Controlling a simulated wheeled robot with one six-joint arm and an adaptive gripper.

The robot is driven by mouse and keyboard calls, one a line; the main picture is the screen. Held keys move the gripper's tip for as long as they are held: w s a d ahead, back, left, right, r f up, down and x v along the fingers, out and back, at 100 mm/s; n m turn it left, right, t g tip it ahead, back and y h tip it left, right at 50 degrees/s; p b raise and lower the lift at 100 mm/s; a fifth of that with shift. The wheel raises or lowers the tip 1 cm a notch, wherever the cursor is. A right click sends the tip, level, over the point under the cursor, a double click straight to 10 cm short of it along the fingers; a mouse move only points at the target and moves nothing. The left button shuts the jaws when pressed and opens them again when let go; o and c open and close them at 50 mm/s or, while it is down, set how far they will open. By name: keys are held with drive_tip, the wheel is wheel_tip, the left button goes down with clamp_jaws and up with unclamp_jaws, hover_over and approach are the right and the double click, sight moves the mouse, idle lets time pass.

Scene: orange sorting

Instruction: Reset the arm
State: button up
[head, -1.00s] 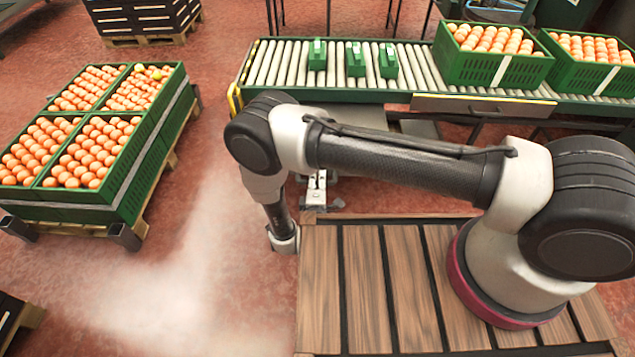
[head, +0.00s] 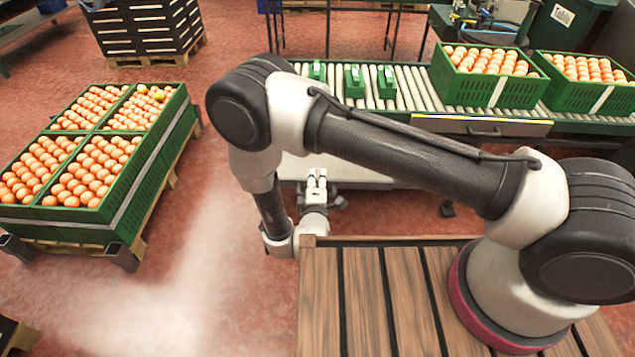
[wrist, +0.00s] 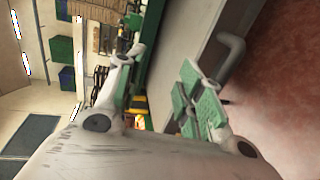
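My arm arches across the head view from its base on the right, with its elbow at the upper left. My gripper (head: 316,174) hangs beyond the slatted wooden deck, on the near side of the roller conveyor, pointing toward it. In the wrist view my gripper (wrist: 162,62) shows its two fingers spread apart, with nothing held between them. The finger on the right has pale green pads.
The roller conveyor (head: 415,92) carries small green boxes (head: 354,80) and green crates of oranges (head: 492,74). A pallet with orange-filled green crates (head: 150,150) stands at left. Dark stacked crates (head: 140,30) stand behind. Red floor between pallet and deck (head: 362,300) is clear.

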drive_tip(key=s+f+m+g+y, duration=0.1)
drive_tip(key=s+f+m+g, duration=0.3)
drive_tip(key=s+f+g, duration=0.65)
wheel_tip(320, 180, up, 16)
drive_tip(key=s+d+m+g, duration=0.2)
drive_tip(key=s+m+g, duration=0.1)
drive_tip(key=m+g, duration=0.25)
drive_tip(key=d+r+m+g, duration=0.1)
drive_tip(key=d+r, duration=0.3)
drive_tip(key=r, duration=0.3)
drive_tip(key=d+r+m+g, duration=0.1)
drive_tip(key=d+r, duration=0.4)
drive_tip(key=r, duration=0.3)
drive_tip(key=s+d+r+m+t, duration=0.3)
drive_tip(key=s+d+r, duration=0.1)
drive_tip(key=d+r, duration=0.8)
drive_tip(key=s+d+r+m+t, duration=0.3)
drive_tip(key=s+d+r, duration=0.1)
drive_tip(key=d+r, duration=0.8)
drive_tip(key=shift+d+r+t, duration=0.4)
drive_tip(key=shift+d, duration=0.55)
